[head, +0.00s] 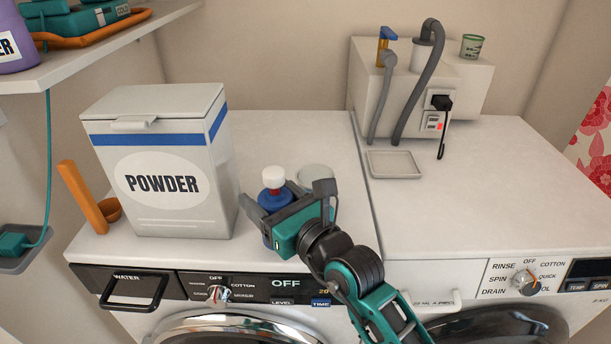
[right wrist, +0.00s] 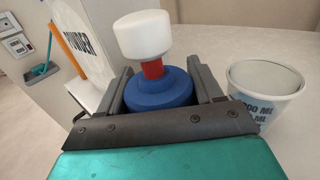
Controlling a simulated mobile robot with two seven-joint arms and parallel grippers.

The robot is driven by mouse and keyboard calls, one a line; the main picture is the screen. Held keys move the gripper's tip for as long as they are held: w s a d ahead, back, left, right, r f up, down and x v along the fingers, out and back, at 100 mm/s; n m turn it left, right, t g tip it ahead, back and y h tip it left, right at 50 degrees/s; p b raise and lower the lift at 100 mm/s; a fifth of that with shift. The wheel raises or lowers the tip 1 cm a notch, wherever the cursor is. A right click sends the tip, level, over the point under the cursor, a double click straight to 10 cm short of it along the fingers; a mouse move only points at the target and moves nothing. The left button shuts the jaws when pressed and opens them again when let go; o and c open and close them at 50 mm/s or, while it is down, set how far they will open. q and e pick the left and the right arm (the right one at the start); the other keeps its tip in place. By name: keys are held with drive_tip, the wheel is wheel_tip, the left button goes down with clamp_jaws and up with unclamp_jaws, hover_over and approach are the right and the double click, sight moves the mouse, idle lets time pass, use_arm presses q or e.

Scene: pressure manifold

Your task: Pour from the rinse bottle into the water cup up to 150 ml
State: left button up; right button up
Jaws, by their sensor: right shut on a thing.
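The rinse bottle, blue with a red neck and white cap (head: 273,177), stands upright on the left machine's top. My right gripper (head: 287,200) is shut around its blue body, one finger on each side. In the right wrist view the bottle's blue shoulder (right wrist: 160,90) shows between the fingers, cap on top. The water cup (head: 316,174), pale with a round rim, is just right of and behind the bottle, partly hidden by the gripper. In the right wrist view the cup (right wrist: 266,85) shows blue ML marks; its liquid level is not clear. My left gripper is not in view.
A large POWDER box (head: 165,165) stands left of the bottle, with an orange scoop (head: 112,209) beside it. At the back right are a white block (head: 465,85) with grey hoses, a green cup (head: 472,45) and a small tray (head: 394,165). The right machine top is mostly clear.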

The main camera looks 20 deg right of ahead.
drive_tip(key=shift+w, duration=0.1)
idle(0.4)
drive_tip(key=shift+w+d+r+m+p, duration=0.15)
drive_tip(key=shift+w+d+m+p, duration=0.35)
drive_tip(key=shift+m, duration=0.4)
drive_tip(key=r+p, duration=0.1)
drive_tip(key=r+m, duration=0.1)
drive_tip(key=d+r+g+p, duration=0.1)
drive_tip(key=shift+w+d+m+p, duration=0.1)
drive_tip(key=shift+w+m+p, duration=0.2)
drive_tip(key=shift+w, duration=0.05)
drive_tip(key=shift+w+d+r+m, duration=0.15)
drive_tip(key=shift+d+m, duration=0.05)
drive_tip(key=shift+m, duration=0.1)
drive_tip(key=shift+w+d, duration=0.15)
drive_tip(key=d+m, duration=0.1)
drive_tip(key=w+d+m+g, duration=0.1)
drive_tip(key=m, duration=0.1)
drive_tip(key=shift+w+r, duration=0.2)
drive_tip(key=shift+w, duration=0.1)
